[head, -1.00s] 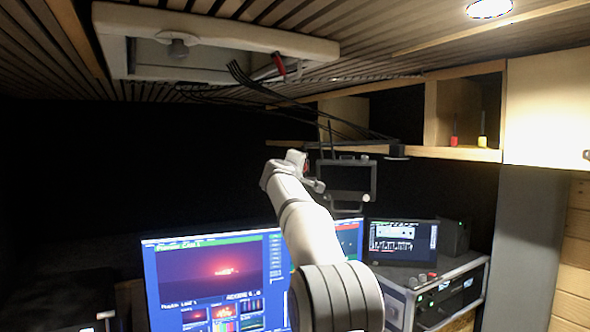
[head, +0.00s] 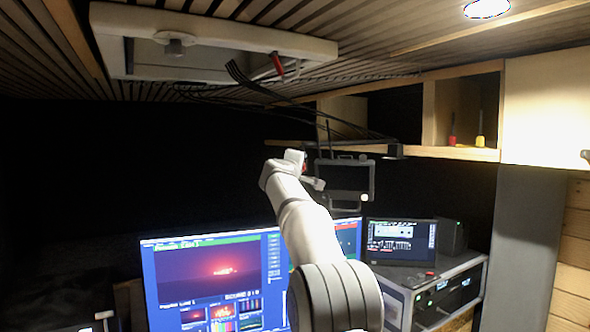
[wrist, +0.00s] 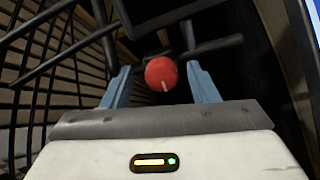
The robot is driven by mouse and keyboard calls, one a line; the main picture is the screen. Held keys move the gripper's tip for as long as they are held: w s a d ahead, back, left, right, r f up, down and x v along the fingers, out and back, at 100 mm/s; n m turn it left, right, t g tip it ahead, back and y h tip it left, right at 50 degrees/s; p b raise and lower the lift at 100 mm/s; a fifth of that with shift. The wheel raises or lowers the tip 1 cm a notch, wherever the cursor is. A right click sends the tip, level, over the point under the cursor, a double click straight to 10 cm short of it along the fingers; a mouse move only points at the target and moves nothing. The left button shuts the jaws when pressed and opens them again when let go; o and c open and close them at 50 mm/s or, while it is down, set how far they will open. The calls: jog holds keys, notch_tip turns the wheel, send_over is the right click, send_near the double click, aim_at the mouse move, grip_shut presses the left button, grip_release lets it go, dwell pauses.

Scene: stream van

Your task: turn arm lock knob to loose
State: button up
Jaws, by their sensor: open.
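The arm lock knob (wrist: 161,74) is a round red knob with a short white mark on its lower edge. It sits on a dark bar in the wrist view. My gripper (wrist: 158,66) is open, with one blue finger on each side of the knob. Gaps show between the knob and both fingers. In the head view my gripper is mostly hidden behind my arm's end, beside a small dark monitor (head: 345,181). A bit of red shows there, too small to make out.
Black cables (head: 290,103) hang from the ceiling hatch (head: 215,32) above. A large lit screen (head: 205,275) and a smaller screen (head: 400,240) stand below. An open wooden shelf (head: 460,153) with two small screwdriver-like tools is at the right. Dark bars surround the knob.

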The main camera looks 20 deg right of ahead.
jog(key=b+v, duration=0.4)
jog(key=v, duration=0.3)
jog(key=shift+s+a+b, duration=0.25)
jog(key=shift+s+b, duration=0.1)
jog(key=shift+f, duration=0.15)
jog(key=s+a+f+m+g+y, duration=0.3)
jog(key=s+a+f+g, duration=0.1)
jog(key=s+f, duration=0.9)
jog(key=s+a+f+m+g+y, duration=0.2)
jog(key=s+a+f+g+y, duration=0.1)
jog(key=s+f, duration=1.1)
jog(key=s+a+f+m+g+y, duration=0.3)
jog(key=s+a+f+g+y, duration=0.1)
jog(key=s+f, duration=1)
jog(key=s+a, duration=0.1)
jog(key=s, duration=0.3)
jog(key=shift+a+m+g, duration=0.2)
jog(key=shift+m+g, duration=0.1)
jog(key=shift+g, duration=0.1)
